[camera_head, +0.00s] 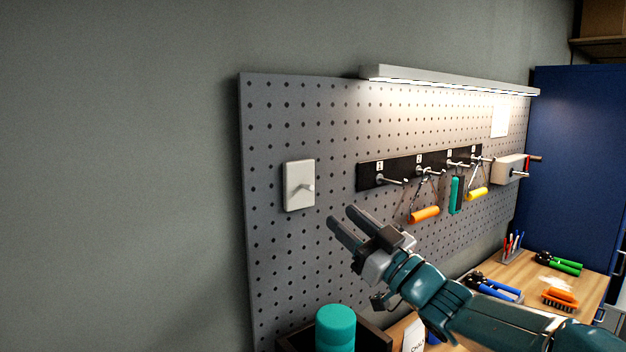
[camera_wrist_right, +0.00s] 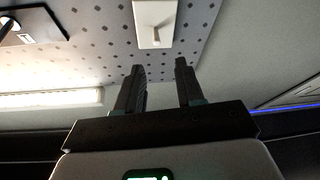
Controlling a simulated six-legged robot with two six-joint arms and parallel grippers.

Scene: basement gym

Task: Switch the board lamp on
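The board lamp (camera_head: 450,80) is a long grey bar along the top of the pegboard (camera_head: 275,130). Its underside glows white and lights the board below; the bright strip also shows in the right wrist view (camera_wrist_right: 50,98). A pale switch plate (camera_head: 299,170) with a small lever (camera_head: 303,188) is on the board's left part. The plate also shows at the top of the right wrist view (camera_wrist_right: 154,14). My right gripper (camera_head: 344,216) is open and empty, below and right of the switch, apart from it. My left gripper is not in view.
A black hook rail (camera_head: 400,170) holds orange, teal and yellow-handled tools right of the switch. Below are a teal cylinder (camera_head: 335,325) and a wooden bench (camera_head: 520,280) with pliers and an orange brush (camera_head: 560,297). A blue cabinet (camera_head: 575,160) stands right. The board around the switch is clear.

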